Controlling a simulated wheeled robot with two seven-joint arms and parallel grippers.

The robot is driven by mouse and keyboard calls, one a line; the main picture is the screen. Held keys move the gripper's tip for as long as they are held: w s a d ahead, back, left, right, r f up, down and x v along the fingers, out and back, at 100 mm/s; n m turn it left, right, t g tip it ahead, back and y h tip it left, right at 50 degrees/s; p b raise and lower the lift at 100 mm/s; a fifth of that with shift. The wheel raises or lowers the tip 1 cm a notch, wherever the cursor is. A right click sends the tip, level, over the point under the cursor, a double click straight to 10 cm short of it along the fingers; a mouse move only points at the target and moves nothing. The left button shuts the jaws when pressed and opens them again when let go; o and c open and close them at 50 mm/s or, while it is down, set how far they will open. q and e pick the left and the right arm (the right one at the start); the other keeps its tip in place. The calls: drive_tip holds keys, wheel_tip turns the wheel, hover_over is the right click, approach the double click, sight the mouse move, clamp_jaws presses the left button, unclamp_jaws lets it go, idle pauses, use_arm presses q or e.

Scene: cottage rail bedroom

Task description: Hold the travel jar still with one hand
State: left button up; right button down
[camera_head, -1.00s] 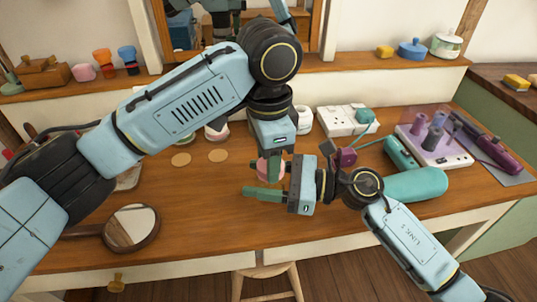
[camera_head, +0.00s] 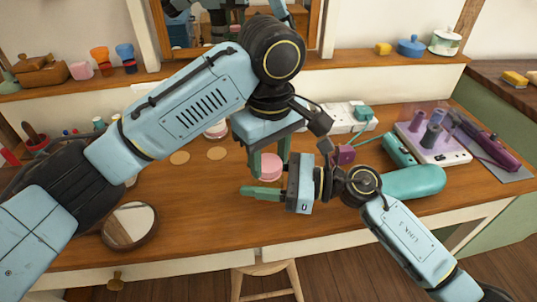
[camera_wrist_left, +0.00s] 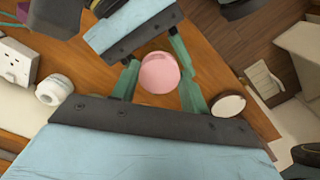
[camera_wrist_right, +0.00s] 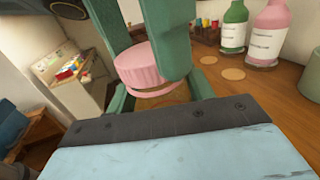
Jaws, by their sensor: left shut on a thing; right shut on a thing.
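The travel jar, with a round pink lid (camera_head: 269,166), is at the front middle of the dressing table. My left gripper (camera_head: 268,168) comes down from above, its green fingers on either side of the lid. The lid also shows between those fingers in the left wrist view (camera_wrist_left: 159,73). My right gripper (camera_head: 264,192) reaches in from the right, lower down, shut on the jar. In the right wrist view the ribbed pink lid (camera_wrist_right: 143,68) is above a thin pink edge. The jar's body is mostly hidden by the fingers. I cannot tell whether lid and body are apart.
A round hand mirror (camera_head: 130,226) lies at the front left. A teal cylinder (camera_head: 412,182) lies right of my right gripper. Bare wood lies between the mirror and the grippers.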

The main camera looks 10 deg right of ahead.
use_arm(q)
drive_tip(key=n, duration=0.3)
drive_tip(key=shift+w+n, duration=0.1)
drive_tip(key=shift+n, duration=0.2)
drive_tip(key=shift+a, duration=0.1)
drive_tip(key=shift+r, duration=0.15)
drive_tip(key=shift+r, duration=1)
wheel_tip(320, 180, up, 4)
drive_tip(key=shift+f, duration=0.1)
